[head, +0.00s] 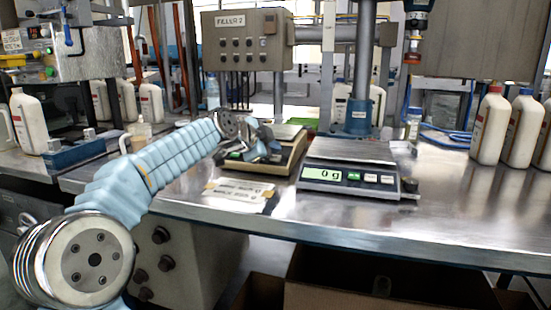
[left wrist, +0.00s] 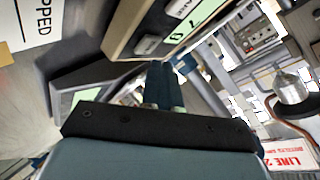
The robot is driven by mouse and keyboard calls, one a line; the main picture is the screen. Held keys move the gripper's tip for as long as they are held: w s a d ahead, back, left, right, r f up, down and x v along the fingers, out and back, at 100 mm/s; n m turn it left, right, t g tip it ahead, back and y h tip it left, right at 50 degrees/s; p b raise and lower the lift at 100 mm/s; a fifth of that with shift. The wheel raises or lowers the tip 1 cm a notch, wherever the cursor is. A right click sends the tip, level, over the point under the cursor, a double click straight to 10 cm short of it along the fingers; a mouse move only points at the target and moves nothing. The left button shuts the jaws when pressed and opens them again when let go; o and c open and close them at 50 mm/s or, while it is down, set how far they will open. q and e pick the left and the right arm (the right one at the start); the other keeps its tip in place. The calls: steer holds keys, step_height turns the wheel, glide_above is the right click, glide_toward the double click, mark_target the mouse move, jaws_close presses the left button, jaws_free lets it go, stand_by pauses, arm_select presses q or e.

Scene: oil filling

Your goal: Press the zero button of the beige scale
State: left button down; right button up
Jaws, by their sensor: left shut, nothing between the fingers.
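The beige scale (head: 292,162) stands on the steel bench in the head view, its front panel partly hidden by my left gripper (head: 268,148). In the left wrist view the beige scale (left wrist: 124,24) is at the top, with a lit green display (left wrist: 198,20) and light buttons on its panel. My left gripper is shut and empty. Its dark fingers (left wrist: 165,82) point at the panel's edge; I cannot tell whether they touch a button. My right gripper is in neither view.
A silver scale (head: 348,178) reading 0 g stands right of the beige one. A printed card (head: 238,194) lies in front. White bottles (head: 490,125) stand at the right. A blue column (head: 358,116) rises behind. The bench's front right is clear.

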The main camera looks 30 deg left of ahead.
arm_select(q)
steer(key=shift+f, duration=0.1)
stand_by(0.7)
steer(key=shift+w+f+b, duration=0.15)
steer(key=shift+f+b, duration=0.15)
steer(key=shift+b, duration=0.1)
steer(key=shift+w+a+f+b, duration=0.1)
steer(key=shift+w+f+b, duration=0.05)
steer(key=shift+f+b, duration=0.25)
stand_by(0.6)
steer(key=shift+s+r+p, duration=0.3)
steer(key=shift+r+p, duration=0.05)
steer(key=shift+r, duration=0.45)
steer(key=r, duration=0.1)
steer(key=s+r+p, duration=0.1)
steer(key=r, duration=0.1)
steer(key=r+p, duration=0.1)
steer(key=shift+s+d+r, duration=0.3)
steer(key=shift+s+r, duration=0.05)
